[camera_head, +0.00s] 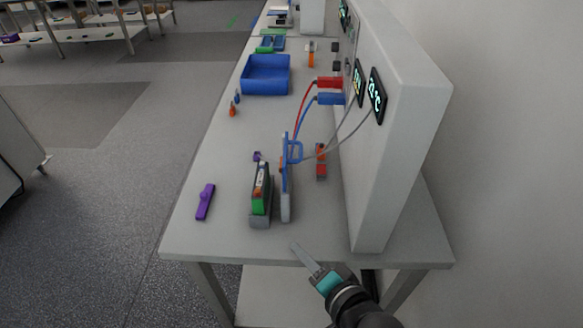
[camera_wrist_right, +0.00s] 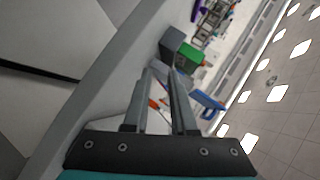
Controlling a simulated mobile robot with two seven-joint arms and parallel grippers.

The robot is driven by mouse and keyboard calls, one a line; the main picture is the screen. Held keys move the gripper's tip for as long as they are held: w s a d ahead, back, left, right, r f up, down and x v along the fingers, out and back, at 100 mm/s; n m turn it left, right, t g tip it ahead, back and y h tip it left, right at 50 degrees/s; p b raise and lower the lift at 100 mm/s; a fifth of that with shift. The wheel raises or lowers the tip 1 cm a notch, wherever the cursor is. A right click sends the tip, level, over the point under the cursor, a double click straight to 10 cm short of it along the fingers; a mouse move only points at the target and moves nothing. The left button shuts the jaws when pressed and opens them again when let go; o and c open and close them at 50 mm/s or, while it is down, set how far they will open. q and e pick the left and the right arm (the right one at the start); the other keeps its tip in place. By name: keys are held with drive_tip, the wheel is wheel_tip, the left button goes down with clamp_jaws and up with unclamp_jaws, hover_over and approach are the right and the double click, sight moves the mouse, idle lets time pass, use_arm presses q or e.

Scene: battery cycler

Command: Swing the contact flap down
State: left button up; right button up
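The contact flap is the upright blue panel (camera_head: 285,166) with a blue loop handle (camera_head: 295,151) on its right side, standing on a grey base. A green battery cell (camera_head: 261,195) sits in a grey holder (camera_head: 261,217) just left of the flap. In the right wrist view the green cell (camera_wrist_right: 188,54) and the blue handle (camera_wrist_right: 208,102) show beyond the fingers. My right gripper (camera_head: 295,246) is near the table's front edge, in front of the flap and apart from it. Its fingers (camera_wrist_right: 160,74) show a gap with nothing between them. My left gripper is not in view.
A tall white cabinet (camera_head: 405,110) with displays bounds the right side. Red and blue cables run from connectors (camera_head: 330,83) near the flap. A red and grey block (camera_head: 321,165) stands right of it. A purple tool (camera_head: 205,202) lies left; a blue bin (camera_head: 266,75) stands farther back.

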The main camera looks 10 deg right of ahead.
sight(290, 161)
drive_tip(key=d+r+m+t+h, duration=0.35)
drive_tip(key=r+m+t, duration=0.45)
drive_tip(key=m, duration=0.6)
drive_tip(key=x, duration=1.5)
drive_tip(key=shift+w+p, duration=0.4)
drive_tip(key=shift+p, duration=0.05)
drive_tip(key=shift+d+f, duration=0.1)
drive_tip(key=shift+f, duration=0.05)
drive_tip(key=shift+c, duration=0.3)
clamp_jaws()
drive_tip(key=shift+y, duration=0.35)
